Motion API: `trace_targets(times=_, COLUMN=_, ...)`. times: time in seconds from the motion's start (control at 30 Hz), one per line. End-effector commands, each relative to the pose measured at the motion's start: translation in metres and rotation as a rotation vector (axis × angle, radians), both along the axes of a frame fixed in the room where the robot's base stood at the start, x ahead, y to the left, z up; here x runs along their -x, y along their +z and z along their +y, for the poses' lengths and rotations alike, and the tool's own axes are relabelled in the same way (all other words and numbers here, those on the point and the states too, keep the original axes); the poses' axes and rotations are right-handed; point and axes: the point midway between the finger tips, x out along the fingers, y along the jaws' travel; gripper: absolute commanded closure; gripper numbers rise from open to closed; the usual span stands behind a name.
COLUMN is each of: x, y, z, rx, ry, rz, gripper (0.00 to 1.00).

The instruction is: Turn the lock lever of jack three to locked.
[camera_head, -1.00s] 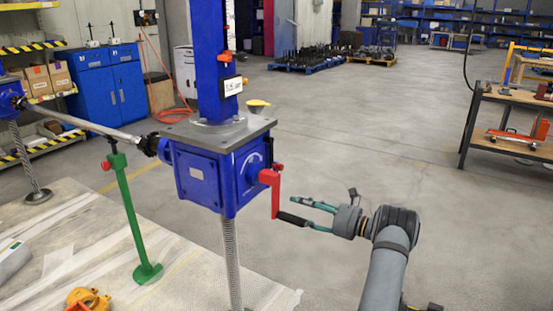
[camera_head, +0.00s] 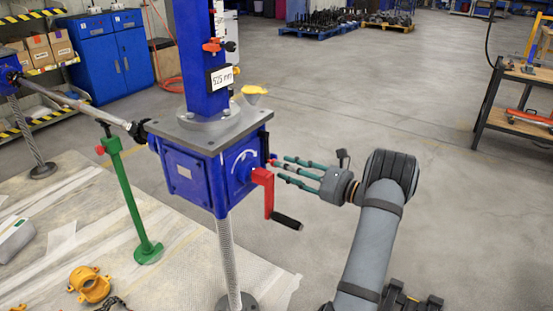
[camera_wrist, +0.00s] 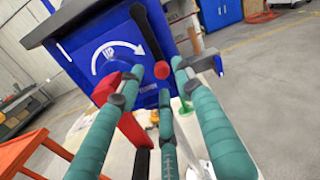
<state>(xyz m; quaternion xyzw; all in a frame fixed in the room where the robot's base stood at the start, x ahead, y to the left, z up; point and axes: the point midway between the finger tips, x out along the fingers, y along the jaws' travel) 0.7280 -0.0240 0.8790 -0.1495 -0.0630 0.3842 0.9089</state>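The near jack's blue gearbox (camera_head: 205,175) stands under a blue column with a "525 mm" tag; I see no jack number. In the wrist view, its face (camera_wrist: 100,50) carries a white curved arrow and a black lever (camera_wrist: 148,32), which slants up from a red disc (camera_wrist: 162,70). My gripper (camera_head: 280,165) is at the right side of the gearbox. Its teal fingers are spread; in the wrist view the gripper (camera_wrist: 160,80) has its tips in front of the red disc. Contact with the lever cannot be told.
A red crank (camera_head: 266,190) with a black handle (camera_head: 287,221) hangs just below and left of my gripper. A shaft (camera_head: 80,105) on a green stand (camera_head: 130,195) runs left.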

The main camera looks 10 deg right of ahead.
Motion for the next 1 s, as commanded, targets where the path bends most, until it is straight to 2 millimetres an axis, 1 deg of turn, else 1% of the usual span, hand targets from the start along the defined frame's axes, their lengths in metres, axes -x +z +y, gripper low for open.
trace_targets(times=0.1, x=-0.015, y=0.0, z=0.017, rx=0.001, ry=0.003, rz=0.001, gripper=0.65)
trace_targets(times=0.3, x=-0.033, y=0.0, z=0.034, rx=0.0, ry=0.0, rz=0.0, gripper=0.65)
trace_targets(times=0.43, x=-0.038, y=0.0, z=0.038, rx=-0.001, ry=-0.001, rz=0.002, gripper=0.65)
trace_targets(times=0.7, x=-0.039, y=0.0, z=0.039, rx=-0.001, ry=-0.002, rz=0.002, gripper=0.65)
trace_targets(times=1.0, x=-0.039, y=0.0, z=0.038, rx=-0.001, ry=-0.002, rz=0.002, gripper=0.82)
